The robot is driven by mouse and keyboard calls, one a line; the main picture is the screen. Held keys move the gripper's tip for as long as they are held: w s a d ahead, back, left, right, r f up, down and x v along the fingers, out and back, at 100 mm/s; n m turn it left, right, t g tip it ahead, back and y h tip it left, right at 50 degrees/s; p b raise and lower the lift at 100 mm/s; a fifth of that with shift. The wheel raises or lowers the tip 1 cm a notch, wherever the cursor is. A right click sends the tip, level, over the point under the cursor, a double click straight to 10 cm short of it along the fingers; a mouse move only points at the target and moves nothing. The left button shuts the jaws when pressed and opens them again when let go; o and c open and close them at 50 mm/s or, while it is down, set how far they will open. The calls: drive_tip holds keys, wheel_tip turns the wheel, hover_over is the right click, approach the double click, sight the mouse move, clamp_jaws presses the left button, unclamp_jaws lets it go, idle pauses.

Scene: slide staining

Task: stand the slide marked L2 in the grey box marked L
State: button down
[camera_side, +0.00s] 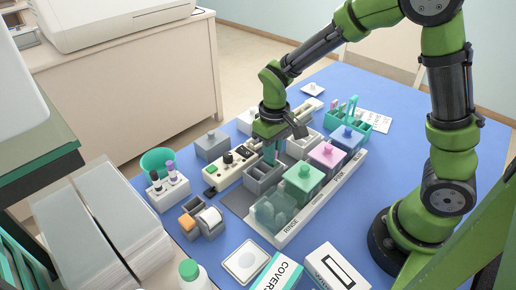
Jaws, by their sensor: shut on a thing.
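My gripper (272,152) points down over the middle of the table, with its fingers just above or at the mouth of an open grey box (263,180). It is shut on a thin thing that is mostly hidden between the fingers, which I take for the slide. Its marking cannot be read. The grey box has open compartments; no letter on it is legible from here. I cannot tell whether the slide's lower end is inside the box or above it.
A white tray labelled RINSE (283,238) holds a clear-green tank, with green (304,178), pink (327,154) and blue (347,136) lidded jars behind.

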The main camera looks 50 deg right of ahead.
drive_tip(key=shift+f, duration=0.25)
idle(0.8)
drive_tip(key=c, duration=1.1)
unclamp_jaws()
drive_tip(key=shift+o, duration=0.2)
wheel_tip(320, 180, up, 17)
drive_tip(key=shift+f, duration=0.1)
drive_tip(key=s+d+r+m+t+y, duration=0.1)
drive_tip(key=s+m+t+y, duration=0.1)
drive_tip(key=s+m+t, duration=0.2)
drive_tip(key=s+t, duration=0.3)
drive_tip(key=s, duration=0.5)
drive_tip(key=shift+s+r, duration=0.2)
drive_tip(key=shift+s, duration=0.1)
